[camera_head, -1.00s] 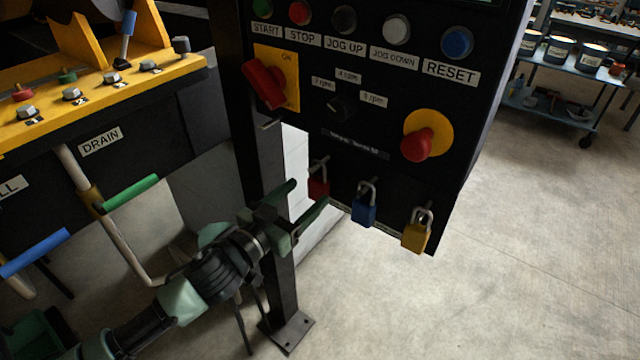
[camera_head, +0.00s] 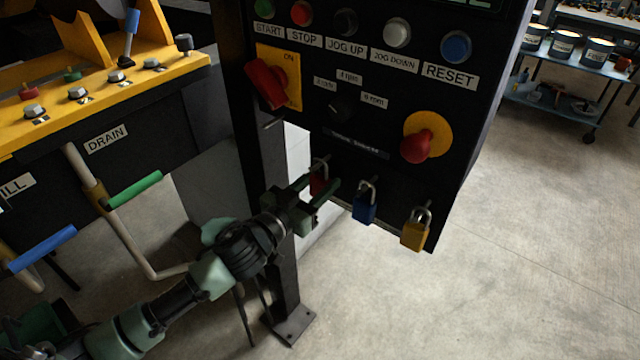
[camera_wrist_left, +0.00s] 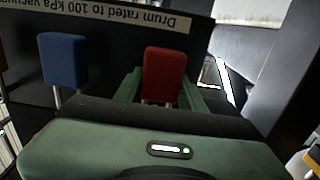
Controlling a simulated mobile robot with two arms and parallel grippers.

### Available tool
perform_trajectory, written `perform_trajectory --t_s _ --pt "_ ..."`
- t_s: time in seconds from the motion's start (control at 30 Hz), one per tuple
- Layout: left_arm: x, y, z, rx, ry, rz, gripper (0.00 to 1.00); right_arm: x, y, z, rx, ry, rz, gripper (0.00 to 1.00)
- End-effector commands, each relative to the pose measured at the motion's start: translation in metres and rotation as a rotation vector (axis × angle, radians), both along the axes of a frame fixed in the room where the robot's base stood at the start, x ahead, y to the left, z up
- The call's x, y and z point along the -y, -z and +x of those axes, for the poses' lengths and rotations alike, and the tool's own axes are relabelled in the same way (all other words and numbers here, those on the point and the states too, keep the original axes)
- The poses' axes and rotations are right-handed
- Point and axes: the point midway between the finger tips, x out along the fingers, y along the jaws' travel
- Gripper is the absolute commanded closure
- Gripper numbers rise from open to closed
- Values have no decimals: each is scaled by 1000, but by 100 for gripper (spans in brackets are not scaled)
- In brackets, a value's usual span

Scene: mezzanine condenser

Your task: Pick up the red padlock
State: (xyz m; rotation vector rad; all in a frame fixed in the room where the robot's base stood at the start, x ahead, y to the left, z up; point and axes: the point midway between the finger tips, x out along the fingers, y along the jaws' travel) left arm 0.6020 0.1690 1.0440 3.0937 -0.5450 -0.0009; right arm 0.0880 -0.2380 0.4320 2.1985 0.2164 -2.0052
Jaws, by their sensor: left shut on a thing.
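The red padlock (camera_head: 318,182) hangs by its shackle at the lower left of the black control panel (camera_head: 385,185), partly hidden by my gripper in the head view. In the left wrist view the red padlock (camera_wrist_left: 164,75) sits between the green fingers. My left gripper (camera_head: 322,190) is shut on its body; it also shows in the left wrist view (camera_wrist_left: 163,92). My right gripper is not in view.
A blue padlock (camera_head: 365,203) and a yellow padlock (camera_head: 415,231) hang to the right on the same panel edge. A red rotary handle (camera_head: 266,82) and a red knob (camera_head: 417,147) stick out above. A dark post (camera_head: 276,190) stands behind my gripper.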

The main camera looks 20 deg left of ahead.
Motion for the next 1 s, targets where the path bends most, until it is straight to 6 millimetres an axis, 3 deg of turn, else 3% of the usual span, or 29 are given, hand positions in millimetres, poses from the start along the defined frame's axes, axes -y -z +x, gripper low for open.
perform_trajectory --t_s 0.33,0.67,0.8,1.0 --pt "0 -18 0 6 2 1 100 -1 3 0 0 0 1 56" --pt "-25 -9 -69 -5 0 1 100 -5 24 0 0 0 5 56" --pt "-38 -9 -106 -4 0 0 100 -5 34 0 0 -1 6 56" --pt "-51 -12 -142 -3 0 1 100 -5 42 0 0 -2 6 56"
